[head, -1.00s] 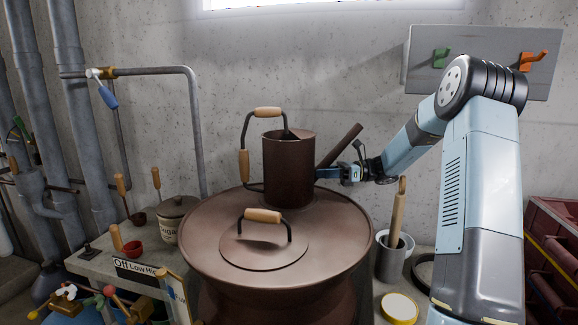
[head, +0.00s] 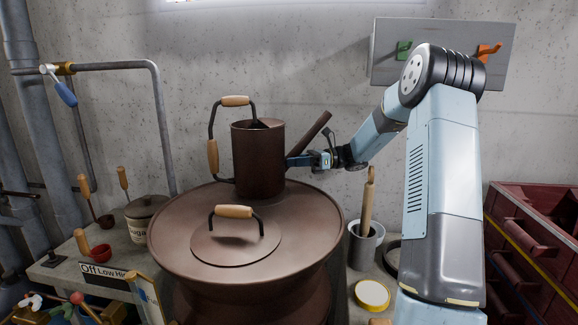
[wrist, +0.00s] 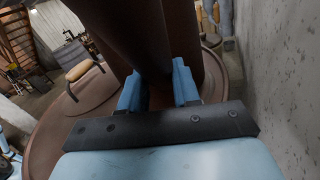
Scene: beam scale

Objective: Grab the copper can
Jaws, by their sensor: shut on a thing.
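The copper can (head: 257,165) is a dark brown watering can with a spout at its right and wooden grips on its handles. It stands upright at the back of the large round brown vessel (head: 178,232); I cannot tell whether its base touches the top. My gripper (head: 293,161) is at the can's right side, low by the spout. In the wrist view the blue fingers of my gripper (wrist: 158,90) are shut on a brown part of the can (wrist: 150,35), seemingly near the spout's root. The can's far side is hidden there.
A round lid with a wooden-grip handle (head: 233,212) sits in front of the can. A grey pot with a wooden-handled tool (head: 366,215) stands right of the vessel. A sugar jar (head: 140,222) is at the left. The concrete wall (head: 300,60) is behind.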

